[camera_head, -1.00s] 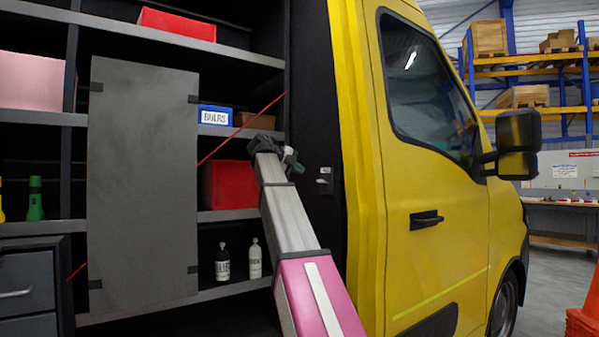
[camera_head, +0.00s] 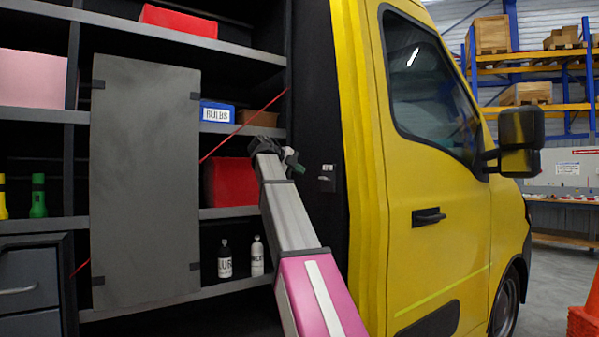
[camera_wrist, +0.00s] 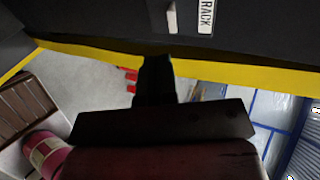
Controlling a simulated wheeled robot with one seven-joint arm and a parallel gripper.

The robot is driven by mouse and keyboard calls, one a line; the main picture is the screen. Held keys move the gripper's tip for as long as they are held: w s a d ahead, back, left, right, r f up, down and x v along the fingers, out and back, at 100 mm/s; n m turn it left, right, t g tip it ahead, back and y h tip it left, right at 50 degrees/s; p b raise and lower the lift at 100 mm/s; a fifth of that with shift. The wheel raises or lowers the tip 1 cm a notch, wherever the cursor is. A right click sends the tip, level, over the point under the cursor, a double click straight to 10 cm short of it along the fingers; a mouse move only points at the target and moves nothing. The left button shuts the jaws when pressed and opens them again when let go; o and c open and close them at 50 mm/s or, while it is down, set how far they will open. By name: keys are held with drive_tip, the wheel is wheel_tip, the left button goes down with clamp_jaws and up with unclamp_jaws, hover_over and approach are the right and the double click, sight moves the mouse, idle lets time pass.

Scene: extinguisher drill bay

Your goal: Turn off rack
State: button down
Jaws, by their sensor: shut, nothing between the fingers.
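The rack switch (camera_head: 326,180) is a small pale lever on the dark panel beside the yellow cab edge, under a small white label. In the wrist view the lever (camera_wrist: 171,16) is at the top edge, left of the label (camera_wrist: 206,15) reading "RACK"; its upper part is cut off, so I cannot tell its setting. My gripper (camera_head: 292,160) is just left of the switch in the head view, seemingly apart from it. In the wrist view my gripper (camera_wrist: 155,68) is shut and empty, its dark fingers together below the lever.
Shelves left of my arm hold a red bin (camera_head: 229,183), a blue "BULBS" box (camera_head: 217,112) and two bottles (camera_head: 225,259). A grey panel (camera_head: 145,180) stands before them, with a thin red line crossing behind. The yellow cab (camera_head: 440,210) with its mirror fills the right.

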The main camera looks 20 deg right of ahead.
drive_tip(key=x, duration=1.1)
drive_tip(key=shift+d+f, duration=0.15)
drive_tip(key=shift+d, duration=0.1)
drive_tip(key=shift+r, duration=0.85)
approach(325, 181)
drive_tip(key=v, duration=0.3)
drive_tip(key=shift+s+a, duration=0.15)
drive_tip(key=shift+a, duration=0.05)
